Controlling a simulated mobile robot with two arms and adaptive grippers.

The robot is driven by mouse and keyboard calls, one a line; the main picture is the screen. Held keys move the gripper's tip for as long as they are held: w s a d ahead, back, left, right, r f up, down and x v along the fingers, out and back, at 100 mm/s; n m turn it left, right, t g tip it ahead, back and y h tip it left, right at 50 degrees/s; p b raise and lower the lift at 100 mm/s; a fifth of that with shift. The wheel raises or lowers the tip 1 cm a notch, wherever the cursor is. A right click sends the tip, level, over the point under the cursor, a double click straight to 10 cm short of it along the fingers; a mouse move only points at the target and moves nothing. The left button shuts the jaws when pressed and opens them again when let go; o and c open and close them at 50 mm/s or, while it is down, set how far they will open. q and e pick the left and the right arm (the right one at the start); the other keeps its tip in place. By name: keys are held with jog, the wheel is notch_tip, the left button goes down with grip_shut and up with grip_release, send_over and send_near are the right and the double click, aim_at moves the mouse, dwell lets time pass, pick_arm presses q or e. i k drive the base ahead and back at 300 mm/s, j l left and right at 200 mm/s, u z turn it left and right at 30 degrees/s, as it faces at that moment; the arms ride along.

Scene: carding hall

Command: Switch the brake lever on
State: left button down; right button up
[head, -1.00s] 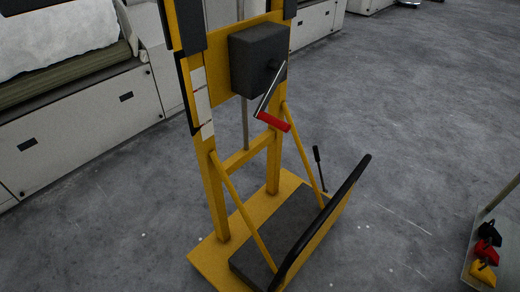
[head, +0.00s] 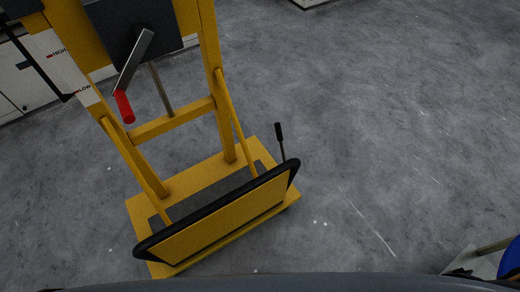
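The brake lever (head: 280,139) is a thin dark rod with a black grip. It stands up at the right side of the yellow frame's base (head: 259,155), just behind the black-edged yellow panel (head: 225,217). Its lower end is hidden by the panel. The grip leans slightly to the left at the top. Neither of my grippers shows in the head view.
A crank with a red handle (head: 124,106) hangs from a dark box (head: 122,40) on the yellow frame. HIGH and LOW marks are on the left post. A tray (head: 484,262) shows at lower right. Grey floor right of the lever is clear.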

aim_at(277, 126)
jog(key=l, duration=0.35)
jog(key=i+l, duration=0.1)
jog(key=l, duration=0.3)
jog(key=i+l+u, duration=0.15)
jog(key=u, duration=0.35)
jog(key=l+u, duration=0.25)
jog(key=u, duration=0.25)
jog(key=i+l+u, duration=0.2)
jog(key=l+u, duration=0.15)
jog(key=l, duration=1.05)
jog(key=l+u, duration=0.4)
jog(key=l, duration=2.8)
jog(key=k, duration=0.05)
